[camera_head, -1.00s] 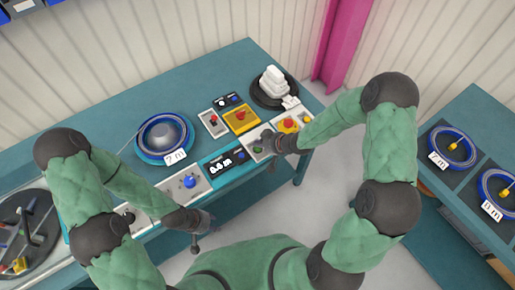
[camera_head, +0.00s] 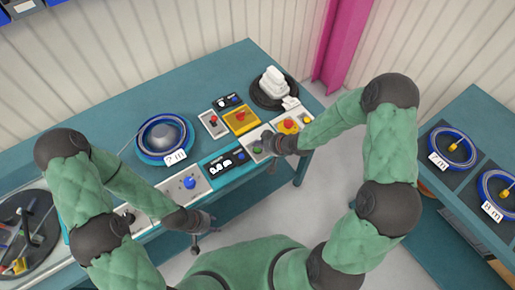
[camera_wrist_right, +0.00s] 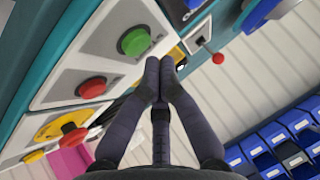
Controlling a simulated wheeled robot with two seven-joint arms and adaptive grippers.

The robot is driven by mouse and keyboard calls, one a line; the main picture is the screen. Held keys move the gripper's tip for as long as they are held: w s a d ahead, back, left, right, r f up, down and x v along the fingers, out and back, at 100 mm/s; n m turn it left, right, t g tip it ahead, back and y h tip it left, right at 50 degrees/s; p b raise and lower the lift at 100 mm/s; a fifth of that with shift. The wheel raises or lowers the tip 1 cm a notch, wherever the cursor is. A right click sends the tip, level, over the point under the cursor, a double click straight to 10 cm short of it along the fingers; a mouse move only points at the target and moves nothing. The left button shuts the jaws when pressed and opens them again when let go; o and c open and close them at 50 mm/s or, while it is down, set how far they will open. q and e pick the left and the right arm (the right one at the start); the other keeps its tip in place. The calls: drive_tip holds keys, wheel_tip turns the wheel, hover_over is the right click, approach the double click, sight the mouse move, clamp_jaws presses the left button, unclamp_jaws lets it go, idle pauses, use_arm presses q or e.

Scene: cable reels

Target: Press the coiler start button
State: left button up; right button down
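The green button (camera_wrist_right: 134,41), which I take for the start button, sits beside a red button (camera_wrist_right: 91,87) on a pale panel in the right wrist view. The green button also shows on the bench's front edge in the head view (camera_head: 257,149). My right gripper (camera_wrist_right: 168,66) has its fingers together, empty, with the tips close beside the green button. I cannot tell whether they touch it. The blue-rimmed coiler reel (camera_head: 163,138) lies to the left on the bench. My left gripper (camera_head: 197,240) hangs low by the bench's front edge; its fingers are too small to read.
A yellow-ringed red emergency button (camera_wrist_right: 74,137) and a red-tipped lever (camera_wrist_right: 217,58) flank the button panel. A blue knob (camera_head: 190,182) and a black display (camera_head: 228,162) line the bench front. A side table (camera_head: 472,110) holds labelled reels at the right.

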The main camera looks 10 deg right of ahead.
drive_tip(key=shift+f, duration=0.1)
drive_tip(key=shift+f, duration=0.35)
